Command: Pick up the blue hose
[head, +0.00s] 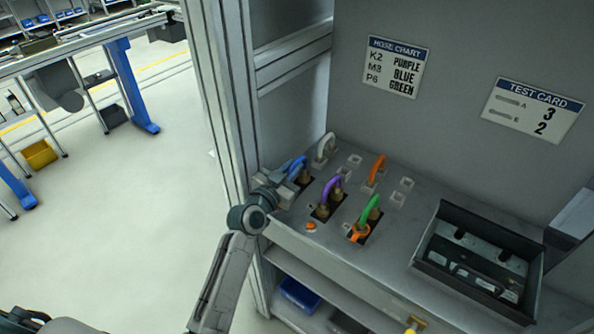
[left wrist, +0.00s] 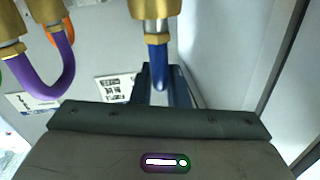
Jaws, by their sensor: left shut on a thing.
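The blue hose (head: 297,164) is a short bent hose at the left end of the sloped panel. My left gripper (head: 289,180) is at it, with the arm coming up from below. In the left wrist view the blue hose (left wrist: 158,62) hangs from a brass fitting and runs down between the two dark fingers (left wrist: 160,92). The left gripper is shut on it. The fingers hide the hose's lower part, and I cannot tell whether its ends are still in their sockets. My right gripper is not in view.
A purple hose (head: 329,188) is close to the right of the blue one. White (head: 325,144), orange (head: 376,167) and green (head: 369,208) hoses stand nearby. A black tray (head: 428,252) is at the panel's right. A hose chart (head: 395,66) and test card (head: 531,110) hang behind.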

